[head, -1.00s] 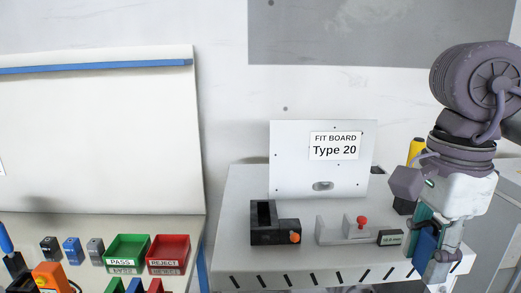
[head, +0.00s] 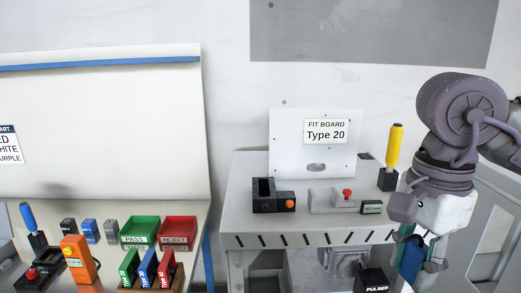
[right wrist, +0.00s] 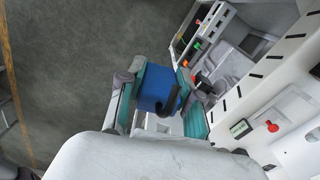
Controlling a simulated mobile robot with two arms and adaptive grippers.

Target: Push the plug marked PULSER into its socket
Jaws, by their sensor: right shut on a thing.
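My right gripper (head: 411,262) is in front of the right end of the fit board bench, pointing down. The right wrist view shows it shut on a blue block (right wrist: 158,87) with a dark curved part on its side. I cannot read any marking on the block. A black box marked PULSER (head: 373,281) shows at the bottom edge of the head view, left of and below the gripper; its lower part is cut off. The held block is apart from it in the head view. I cannot make out a socket opening. My left gripper is not in view.
The bench (head: 235,190) carries a black holder (head: 265,194) with an orange knob, a grey fixture (head: 325,201) with a red knob, and a yellow-handled tool (head: 394,147). Green (head: 140,231) and red (head: 178,230) bins stand on the left table. Floor is clear below the gripper.

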